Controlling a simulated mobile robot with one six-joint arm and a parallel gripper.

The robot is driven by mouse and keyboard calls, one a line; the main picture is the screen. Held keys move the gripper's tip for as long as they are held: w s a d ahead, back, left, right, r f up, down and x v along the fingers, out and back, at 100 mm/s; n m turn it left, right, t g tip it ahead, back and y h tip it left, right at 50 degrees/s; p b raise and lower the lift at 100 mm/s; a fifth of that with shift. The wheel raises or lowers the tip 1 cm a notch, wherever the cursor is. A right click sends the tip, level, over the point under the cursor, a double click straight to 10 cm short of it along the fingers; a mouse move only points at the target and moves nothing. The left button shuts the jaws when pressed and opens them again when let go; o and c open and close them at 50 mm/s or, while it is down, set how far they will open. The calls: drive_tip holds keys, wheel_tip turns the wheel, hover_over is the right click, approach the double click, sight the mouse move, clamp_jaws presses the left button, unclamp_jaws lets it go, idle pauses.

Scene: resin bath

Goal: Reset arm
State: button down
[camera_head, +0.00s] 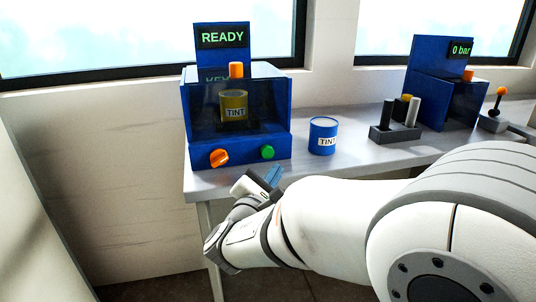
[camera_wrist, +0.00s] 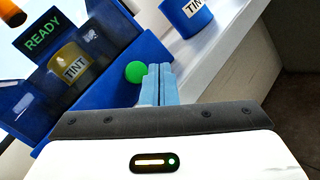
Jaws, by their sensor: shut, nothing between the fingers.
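My gripper (camera_head: 267,180) is shut and empty, with its blue fingers in front of the table edge, below the blue machine. In the wrist view the shut fingers (camera_wrist: 156,84) point toward the machine's front, close beside the green button (camera_wrist: 135,71) in the picture; I cannot tell whether they touch it. My white arm reaches in from the right in the head view.
The blue machine (camera_head: 197,147) shows READY and holds a yellow TINT can (camera_head: 234,104). Its front has an orange knob (camera_head: 219,158). A blue TINT can (camera_head: 323,137) stands to its right. Further right are a grey rack (camera_head: 394,135) and another blue machine (camera_head: 424,96) reading 0 bar.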

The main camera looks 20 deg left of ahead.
drive_tip(key=shift+d, duration=0.1)
drive_tip(key=s+d+r+m+g+h+p, duration=0.15)
drive_tip(key=d+m+g+p, duration=0.25)
drive_tip(key=d, duration=0.5)
drive_tip(key=s+d+r+m+g+h+p, duration=0.1)
drive_tip(key=d+r+m+g+h+p, duration=0.2)
drive_tip(key=d, duration=0.5)
drive_tip(key=s+d+r+m+g+h+p, duration=0.1)
drive_tip(key=d+m+g+h+p, duration=0.3)
drive_tip(key=d, duration=0.5)
drive_tip(key=s+d+r+m+g+y+p, duration=0.2)
drive_tip(key=s+d+m+g+y+p, duration=0.25)
drive_tip(key=s+d+m+p, duration=0.35)
drive_tip(key=s+a+r+m+g+y+p, duration=0.1)
drive_tip(key=s+a+r+m+y+p, duration=0.2)
drive_tip(key=s+r+m+y+p, duration=0.2)
drive_tip(key=s+r+m+p, duration=0.1)
drive_tip(key=s+m, duration=0.1)
drive_tip(key=m, duration=0.1)
drive_tip(key=shift+a+r+m+y+p, duration=0.15)
drive_tip(key=shift+m+y+p, duration=0.15)
drive_tip(key=shift+p, duration=0.05)
